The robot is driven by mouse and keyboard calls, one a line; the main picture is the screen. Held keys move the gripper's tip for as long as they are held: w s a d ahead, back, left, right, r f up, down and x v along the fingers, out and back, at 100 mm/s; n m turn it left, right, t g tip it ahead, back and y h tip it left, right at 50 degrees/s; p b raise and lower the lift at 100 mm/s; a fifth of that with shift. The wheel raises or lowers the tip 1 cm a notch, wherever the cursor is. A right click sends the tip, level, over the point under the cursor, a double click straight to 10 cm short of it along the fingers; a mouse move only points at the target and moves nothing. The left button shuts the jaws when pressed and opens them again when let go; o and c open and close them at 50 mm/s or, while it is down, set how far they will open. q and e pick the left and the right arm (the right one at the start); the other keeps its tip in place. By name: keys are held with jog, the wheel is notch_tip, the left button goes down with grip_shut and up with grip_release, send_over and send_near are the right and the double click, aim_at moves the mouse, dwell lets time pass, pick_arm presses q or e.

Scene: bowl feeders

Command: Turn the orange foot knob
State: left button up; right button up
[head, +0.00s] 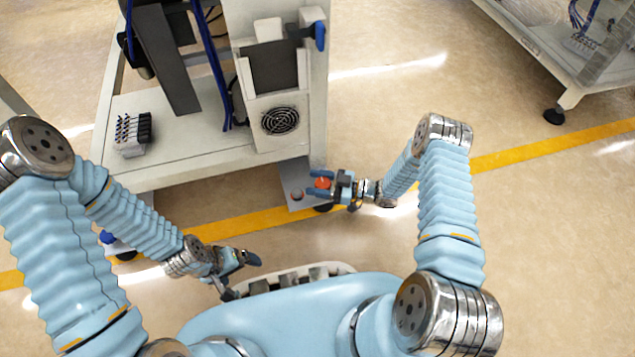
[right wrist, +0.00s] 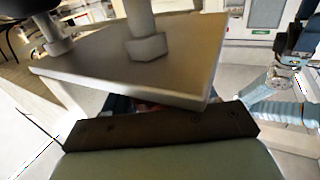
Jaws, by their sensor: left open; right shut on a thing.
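The orange foot knob (head: 322,183) is low at the front right corner of the machine frame, beside a grey foot plate (head: 296,196). My right gripper (head: 317,184) is shut on the knob, with one blue-tipped finger on each side of it. In the right wrist view, the underside of a metal plate (right wrist: 185,75) with bolts fills the middle, and a dark finger part (right wrist: 160,130) of my right gripper lies below it. Most of the knob is hidden there. My left gripper (head: 243,277) is open and empty, low in front of my base.
The machine frame (head: 200,165) stands ahead, carrying a fan panel (head: 280,121), a small block with several connectors (head: 131,133) and blue cables. A blue foot knob (head: 107,237) is at its left corner. Another bench (head: 570,60) is far right. Floor between is clear.

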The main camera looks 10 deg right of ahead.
jog(key=shift+m+t+h, duration=0.3)
jog(key=shift+m+t, duration=0.1)
jog(key=shift+t, duration=0.1)
jog(key=m+t+h, duration=0.2)
jog(key=m+t, duration=0.1)
jog(key=shift+w+d+t+p, duration=0.15)
jog(key=shift+t+p, duration=0.15)
jog(key=shift+p, duration=0.1)
jog(key=m+t+h, duration=0.1)
jog(key=h, duration=0.1)
jog(key=m+t+h, duration=0.2)
jog(key=m+t+h+p, duration=0.1)
jog(key=h, duration=0.1)
jog(key=shift+w+d, duration=0.15)
jog(key=shift+d, duration=0.1)
jog(key=m+t+h, duration=0.1)
jog(key=m+h, duration=0.1)
jog(key=m+h+p, duration=0.1)
jog(key=m+h, duration=0.1)
jog(key=h, duration=0.1)
jog(key=shift+w+d+t+h, duration=0.1)
jog(key=shift+d+t+h, duration=0.1)
jog(key=shift+t+h, duration=0.15)
jog(key=shift+d+m+h+p, duration=0.2)
jog(key=shift+m+h+p, duration=0.25)
jog(key=shift+m+h, duration=0.8)
jog(key=shift+d+m+h+p, duration=0.15)
jog(key=shift+m+h+p, duration=0.4)
jog(key=shift+h, duration=1.15)
